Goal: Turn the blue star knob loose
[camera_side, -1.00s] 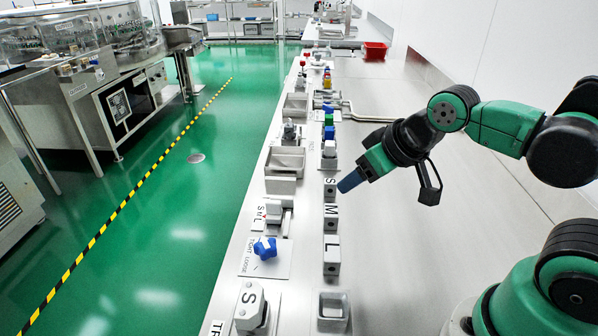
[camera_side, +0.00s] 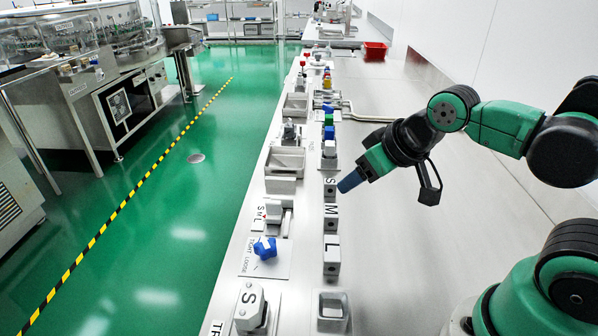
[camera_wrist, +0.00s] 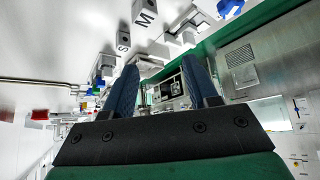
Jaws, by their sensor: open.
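The blue star knob (camera_side: 265,248) sits on a light plate (camera_side: 266,268) marked TIGHT and LOOSE, near the bench's left edge in the side view. My gripper (camera_side: 348,182) hangs above the bench, up and to the right of the knob and well apart from it, near the S and M blocks. In the wrist view my gripper (camera_wrist: 162,85) shows two blue fingers spread apart with nothing between them. A blue shape (camera_wrist: 228,7) at the top of the wrist view may be the knob, but I cannot tell for sure.
Blocks marked M (camera_side: 331,217) and L (camera_side: 332,255) stand in a row between my gripper and the knob. An open grey box (camera_side: 332,311) is at the front. The bench right of the row is clear.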

